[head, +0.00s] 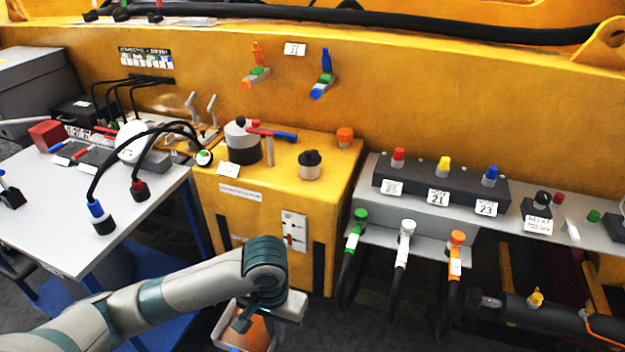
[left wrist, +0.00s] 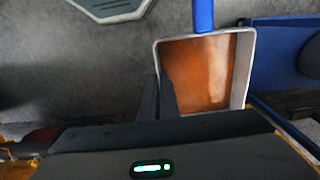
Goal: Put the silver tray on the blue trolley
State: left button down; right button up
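The silver tray (head: 224,324) is a shallow pale-rimmed box with an orange-brown inside, at the bottom of the head view, partly hidden by my left gripper. In the left wrist view the tray (left wrist: 244,72) shows its inside facing the camera. My left gripper (head: 246,317) is at the tray's edge; its dark fingers (left wrist: 166,98) are close together on the tray's left wall. The blue trolley (head: 172,308) has a blue lower shelf and legs under a pale grey top, left of the tray. My right gripper is out of view.
The trolley's top holds a black cylinder with a blue-collared cable (head: 104,226) and other parts. A yellow cabinet (head: 270,215) stands behind the tray. Hanging cables with green, white and orange plugs (head: 457,238) are to the right. Grey floor shows around the tray.

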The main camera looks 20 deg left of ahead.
aim_at(49, 225)
jog(key=k+j+u, duration=0.2)
jog(key=j, duration=0.6)
jog(key=j+u, duration=0.2)
jog(key=j, duration=0.6)
jog(key=k+j+u, duration=0.2)
jog(key=j, duration=0.6)
jog(key=i, duration=0.1)
